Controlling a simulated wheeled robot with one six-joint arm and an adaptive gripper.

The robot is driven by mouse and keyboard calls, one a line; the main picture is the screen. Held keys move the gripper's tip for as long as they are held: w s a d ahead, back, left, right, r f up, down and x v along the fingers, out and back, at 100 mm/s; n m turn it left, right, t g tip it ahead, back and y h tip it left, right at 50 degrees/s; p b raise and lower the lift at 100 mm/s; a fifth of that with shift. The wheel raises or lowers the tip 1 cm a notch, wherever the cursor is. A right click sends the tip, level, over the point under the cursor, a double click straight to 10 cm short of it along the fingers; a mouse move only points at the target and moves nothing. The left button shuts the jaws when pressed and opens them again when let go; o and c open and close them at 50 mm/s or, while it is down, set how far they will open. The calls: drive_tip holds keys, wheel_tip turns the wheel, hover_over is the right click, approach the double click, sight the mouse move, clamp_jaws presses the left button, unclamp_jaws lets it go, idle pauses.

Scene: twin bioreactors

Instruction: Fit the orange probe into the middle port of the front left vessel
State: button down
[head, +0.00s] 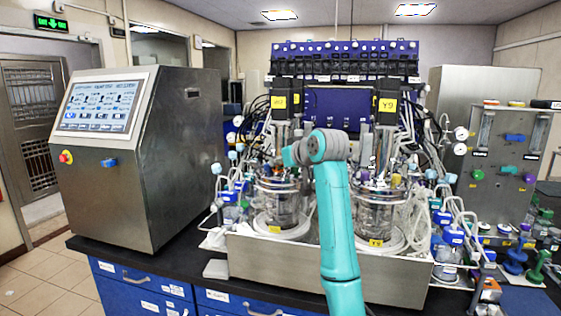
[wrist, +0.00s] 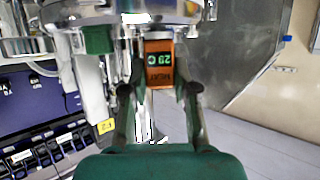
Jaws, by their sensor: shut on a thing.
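The orange probe (wrist: 160,70) shows in the wrist view, with an orange and dark label that appears upside down. My gripper (wrist: 158,88) has one finger on each side of it and is shut on it. The probe's upper end in the picture meets the edge of a shiny steel vessel top (wrist: 115,14); whether it sits in a port I cannot tell. In the head view the front left vessel (head: 276,208) is a glass jar with a steel top, left of my teal arm. My gripper and the middle port are hidden or too small to tell there.
A second glass vessel (head: 376,215) stands right of my arm. Tubes and cables crowd both. A control cabinet with a screen (head: 105,100) stands at left, and a flow panel (head: 505,150) at right. A green fitting (wrist: 98,40) is close beside the probe in the wrist view.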

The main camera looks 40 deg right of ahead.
drive_tip(key=shift+f, duration=0.15)
drive_tip(key=c, duration=0.8)
unclamp_jaws()
drive_tip(key=v, duration=1.2)
drive_tip(key=shift+a, duration=0.1)
